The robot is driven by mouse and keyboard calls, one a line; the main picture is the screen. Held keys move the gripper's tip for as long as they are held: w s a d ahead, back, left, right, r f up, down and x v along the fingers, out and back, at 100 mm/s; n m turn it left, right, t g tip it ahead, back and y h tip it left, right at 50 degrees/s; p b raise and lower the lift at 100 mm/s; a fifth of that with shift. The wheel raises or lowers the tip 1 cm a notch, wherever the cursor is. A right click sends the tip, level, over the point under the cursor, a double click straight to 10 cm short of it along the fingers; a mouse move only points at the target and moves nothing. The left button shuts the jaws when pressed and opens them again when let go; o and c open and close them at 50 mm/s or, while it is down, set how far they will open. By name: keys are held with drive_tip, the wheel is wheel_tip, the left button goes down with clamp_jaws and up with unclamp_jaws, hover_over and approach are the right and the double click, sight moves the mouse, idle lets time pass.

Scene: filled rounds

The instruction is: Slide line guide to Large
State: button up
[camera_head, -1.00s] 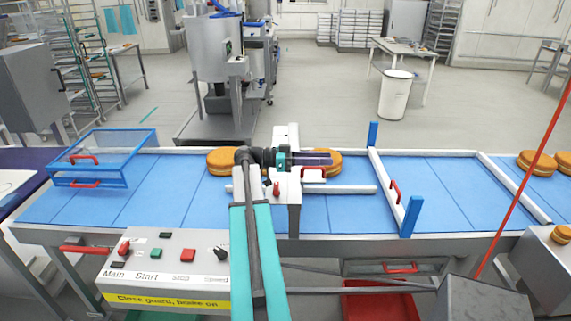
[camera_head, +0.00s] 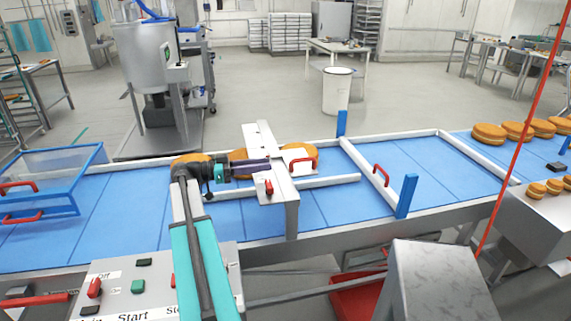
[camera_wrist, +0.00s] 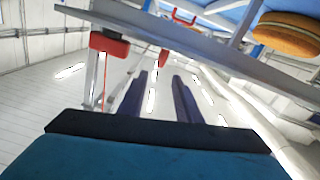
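My gripper (camera_head: 264,166) reaches over the blue conveyor from the left, its two dark purple fingers pointing right. In the wrist view the fingers (camera_wrist: 160,78) stand apart with nothing between them. A long white rail (camera_head: 330,182) lies along the belt. A white plate with a red handle (camera_head: 302,161) sits just right of the fingertips; the fingers appear clear of the handle. A white crossing bar (camera_head: 368,172) with another red handle (camera_head: 381,176) lies farther right. I cannot tell which piece is the line guide, and no "Large" mark is readable.
A white bridge (camera_head: 284,196) with a red knob (camera_head: 269,187) spans the belt beside my gripper. Filled rounds (camera_head: 303,149) sit behind it. Blue posts (camera_head: 406,196) flank the crossing bar. A blue-framed guard (camera_head: 48,165) is at left, a control panel (camera_head: 130,285) in front.

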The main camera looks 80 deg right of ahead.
sight(300, 160)
drive_tip(key=shift+w, duration=0.2)
drive_tip(key=p+x, duration=0.5)
drive_tip(key=x, duration=0.7)
drive_tip(key=shift+s+d+r+p, duration=0.1)
drive_tip(key=shift+s+p, duration=0.15)
drive_tip(key=shift+p, duration=0.05)
drive_tip(key=shift+s+d, duration=0.2)
drive_tip(key=shift+s, duration=0.3)
clamp_jaws()
